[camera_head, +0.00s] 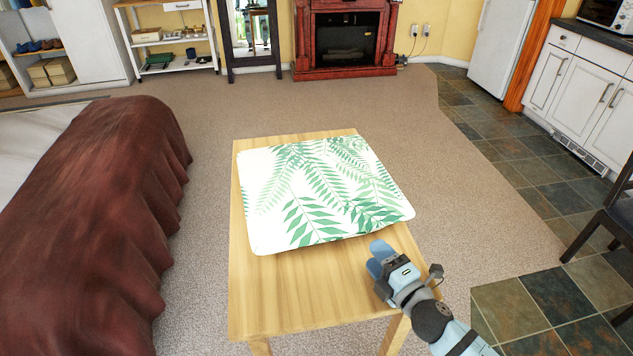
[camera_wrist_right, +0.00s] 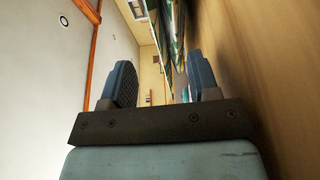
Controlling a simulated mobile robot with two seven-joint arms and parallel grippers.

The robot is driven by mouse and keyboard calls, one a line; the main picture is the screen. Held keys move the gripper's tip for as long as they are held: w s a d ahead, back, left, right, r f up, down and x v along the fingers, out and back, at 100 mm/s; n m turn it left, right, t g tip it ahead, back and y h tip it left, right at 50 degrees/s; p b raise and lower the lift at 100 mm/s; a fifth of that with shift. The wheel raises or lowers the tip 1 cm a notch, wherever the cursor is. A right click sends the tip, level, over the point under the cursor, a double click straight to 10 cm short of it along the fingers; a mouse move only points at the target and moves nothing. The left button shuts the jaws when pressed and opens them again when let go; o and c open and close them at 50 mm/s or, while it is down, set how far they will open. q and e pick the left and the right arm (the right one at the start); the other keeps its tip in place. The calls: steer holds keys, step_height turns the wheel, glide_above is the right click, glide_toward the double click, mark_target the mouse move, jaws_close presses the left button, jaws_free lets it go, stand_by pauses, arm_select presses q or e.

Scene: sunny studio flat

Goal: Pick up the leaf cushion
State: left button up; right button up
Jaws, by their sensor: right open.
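The leaf cushion (camera_head: 318,193), white with green fern leaves, lies flat on a light wooden table (camera_head: 285,300). It covers the table's far and middle part and its right corner sticks out past the table's right edge. My right gripper (camera_head: 377,257) is open and empty just off the cushion's near right edge, low over the table. In the right wrist view both fingers (camera_wrist_right: 160,82) stand apart, with a narrow strip of the cushion (camera_wrist_right: 179,30) ahead and the wooden tabletop (camera_wrist_right: 250,70) at right. I cannot tell whether a finger touches the cushion. My left gripper is not in view.
A bed with a dark red cover (camera_head: 95,210) stands left of the table. A dark chair (camera_head: 612,215) is at the right edge. A red fireplace (camera_head: 345,40) and white shelf (camera_head: 170,45) stand at the back. Carpet (camera_head: 420,140) around the table is free.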

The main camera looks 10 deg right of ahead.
mark_target(356, 235)
steer(key=x, duration=0.4)
steer(key=shift+w+a+r, duration=0.15)
steer(key=shift+w+a, duration=0.1)
steer(key=shift+w, duration=0.2)
steer(key=x, duration=0.4)
steer(key=shift+w+a+r, duration=0.2)
steer(key=shift+a, duration=0.15)
jaws_close()
